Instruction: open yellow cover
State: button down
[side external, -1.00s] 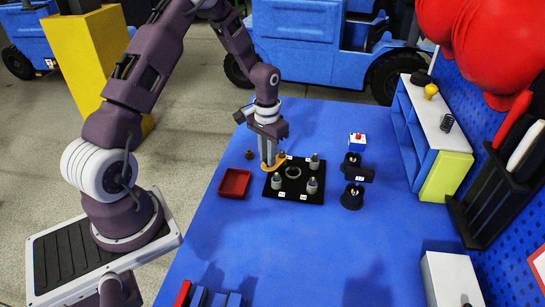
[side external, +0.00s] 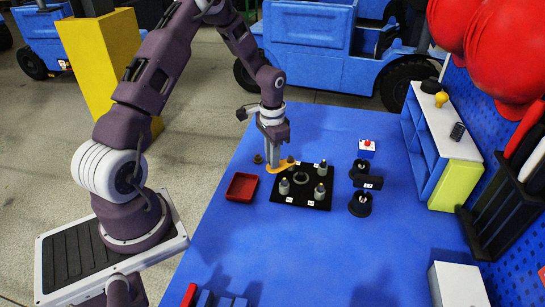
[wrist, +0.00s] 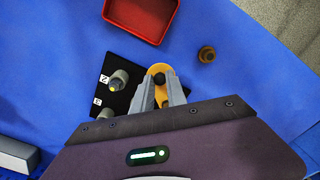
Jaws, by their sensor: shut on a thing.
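The yellow cover (side external: 284,167) is a flat orange-yellow plate at the back-left corner of the black board (side external: 302,196). My gripper (side external: 273,169) points down at the cover's left end. In the wrist view the cover (wrist: 157,69) lies between the fingertips, with a dark knob on it, and my gripper (wrist: 160,94) is shut on it there. Small grey cylinders stand around the ring. The fingers hide part of the cover.
A red tray (side external: 229,188) lies left of the board, and a small brown knob (wrist: 206,54) stands near it. Black fixtures (side external: 360,204) and a red-button box (side external: 366,148) stand to the right. A shelf unit (side external: 424,150) edges the table's right side. The front middle is clear.

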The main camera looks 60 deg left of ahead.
jog(key=c, duration=1.3)
grip_release()
jog(key=shift+c, duration=0.2)
notch_tip(320, 180, up, 7)
jog(key=shift+r, duration=0.1)
jog(key=s+d+r+t, duration=0.1)
jog(key=s+d+r, duration=0.2)
jog(key=r, duration=0.2)
jog(key=s+d+r+t+y, duration=0.1)
jog(key=s+d+r, duration=0.1)
jog(key=d+r, duration=0.3)
jog(key=s+d+r, duration=0.2)
jog(key=s+r, duration=0.1)
jog(key=r, duration=0.3)
jog(key=s+d+r+t, duration=0.1)
jog(key=s+d+r, duration=0.1)
jog(key=s+d, duration=0.2)
jog(key=s+d+r+n+t+h, duration=0.1)
jog(key=s+d, duration=0.3)
jog(key=s, duration=0.7)
jog(key=shift+s+r+t, duration=0.2)
jog(key=shift+r+t, duration=0.45)
jog(key=shift+t, duration=0.15)
